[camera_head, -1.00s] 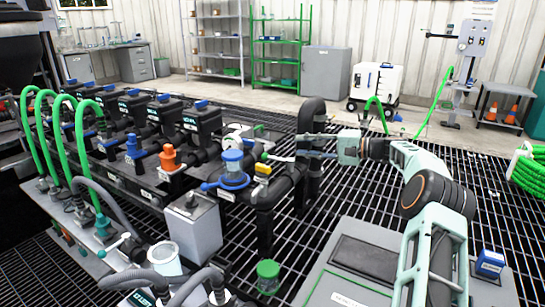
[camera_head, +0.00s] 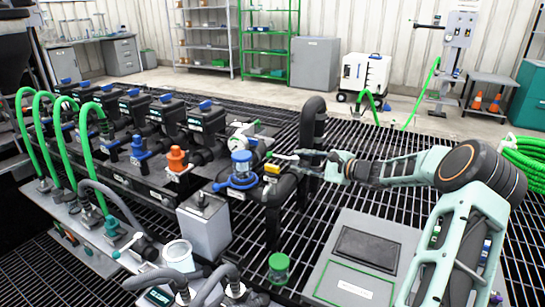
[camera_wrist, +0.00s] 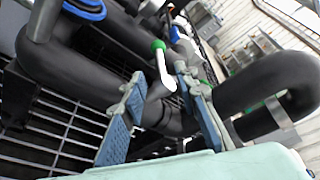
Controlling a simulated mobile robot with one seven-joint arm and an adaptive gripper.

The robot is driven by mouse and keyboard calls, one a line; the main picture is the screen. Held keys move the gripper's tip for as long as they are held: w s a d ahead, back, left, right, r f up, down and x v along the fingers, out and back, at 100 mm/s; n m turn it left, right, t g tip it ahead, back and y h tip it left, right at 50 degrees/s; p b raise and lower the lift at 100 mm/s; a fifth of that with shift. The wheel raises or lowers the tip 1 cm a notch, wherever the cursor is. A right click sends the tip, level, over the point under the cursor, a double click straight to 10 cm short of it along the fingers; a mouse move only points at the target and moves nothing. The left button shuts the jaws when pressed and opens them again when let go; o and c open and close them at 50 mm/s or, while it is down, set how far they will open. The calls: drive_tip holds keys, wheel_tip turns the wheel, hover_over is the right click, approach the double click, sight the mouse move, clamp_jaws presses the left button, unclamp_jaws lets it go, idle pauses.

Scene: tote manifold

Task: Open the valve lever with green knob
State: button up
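The valve lever (camera_wrist: 162,68) is a thin white bar with a green knob (camera_wrist: 157,45) at its far end in the wrist view. In the head view the green knob (camera_head: 267,155) shows beside a yellow part on the black pipework. My gripper (camera_wrist: 158,82) is open, with blue-padded fingers on either side of the lever's near part in the wrist view. The knob appears beyond the fingertips. I cannot tell whether either finger touches the lever. In the head view my gripper (camera_head: 309,160) reaches left to the pipe, and its fingers partly overlap the lever.
A thick black bent pipe (camera_head: 313,108) rises close behind my gripper and also shows at right in the wrist view (camera_wrist: 270,80). A blue-topped valve (camera_head: 241,170) stands left of the lever. A grey box (camera_head: 370,250) stands in front, below my arm. Black grating surrounds it.

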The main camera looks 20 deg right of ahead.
sight(283, 157)
drive_tip(key=b+x, duration=0.2)
drive_tip(key=x, duration=0.8)
drive_tip(key=shift+c, duration=0.6)
clamp_jaws()
